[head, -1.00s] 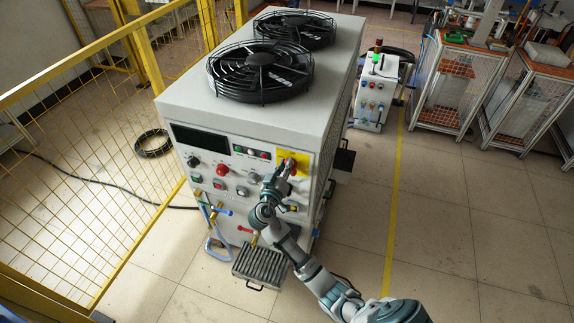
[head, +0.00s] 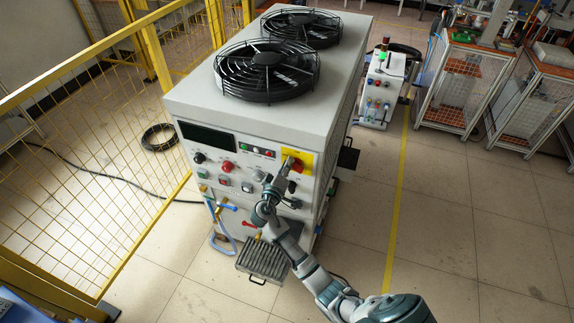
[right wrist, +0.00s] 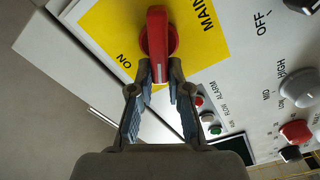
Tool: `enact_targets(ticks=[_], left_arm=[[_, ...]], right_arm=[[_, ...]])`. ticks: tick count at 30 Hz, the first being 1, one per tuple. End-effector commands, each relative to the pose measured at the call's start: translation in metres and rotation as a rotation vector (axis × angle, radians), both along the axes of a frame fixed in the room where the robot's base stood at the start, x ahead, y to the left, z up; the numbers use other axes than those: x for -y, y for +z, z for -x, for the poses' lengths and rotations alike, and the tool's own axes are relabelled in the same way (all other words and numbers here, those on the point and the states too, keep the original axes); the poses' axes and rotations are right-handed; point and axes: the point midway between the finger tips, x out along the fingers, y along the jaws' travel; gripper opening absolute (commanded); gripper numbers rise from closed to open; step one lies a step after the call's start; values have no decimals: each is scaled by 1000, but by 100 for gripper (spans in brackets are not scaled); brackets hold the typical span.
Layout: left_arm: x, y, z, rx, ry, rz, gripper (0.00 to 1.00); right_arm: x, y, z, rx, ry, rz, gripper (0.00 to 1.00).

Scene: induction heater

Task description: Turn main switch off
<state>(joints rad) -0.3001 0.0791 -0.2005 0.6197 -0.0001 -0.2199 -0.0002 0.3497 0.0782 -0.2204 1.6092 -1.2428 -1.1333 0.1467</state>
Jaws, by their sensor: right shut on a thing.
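The main switch shows in the right wrist view as a red handle (right wrist: 157,42) on a yellow plate (right wrist: 100,32). The words ON and MAIN are printed on either side of the handle. In the head view the yellow plate (head: 304,158) is at the upper right of the machine's front panel, and my gripper hides most of the switch. My right gripper (right wrist: 160,80) is shut on the near end of the red handle, its fingertips on both sides. It also shows at the panel in the head view (head: 285,170). My left gripper is not in view.
The white induction heater cabinet (head: 215,95) carries two black fans on top. Other knobs and buttons, such as a red knob (head: 227,166), sit left of the switch. A ridged tray (head: 265,260) juts out low in front. A yellow mesh fence (head: 90,150) stands left.

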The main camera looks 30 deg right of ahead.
Motion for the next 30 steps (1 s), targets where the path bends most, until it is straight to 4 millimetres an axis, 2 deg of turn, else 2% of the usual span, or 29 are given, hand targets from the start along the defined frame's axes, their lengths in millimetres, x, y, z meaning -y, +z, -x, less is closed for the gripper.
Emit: enact_targets(ticks=[11,12,14,15,25,30], left_arm=[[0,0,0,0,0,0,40],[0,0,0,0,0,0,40],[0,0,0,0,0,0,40],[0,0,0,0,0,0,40],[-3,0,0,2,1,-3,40],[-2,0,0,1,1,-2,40]], right_arm=[[1,3,-1,4,2,5,0],[1,3,-1,4,3,5,24],[0,3,-1,3,3,4,39],[0,2,-1,3,3,5,42],[-4,1,3,1,2,3,42],[-25,0,20,0,4,0,42]])
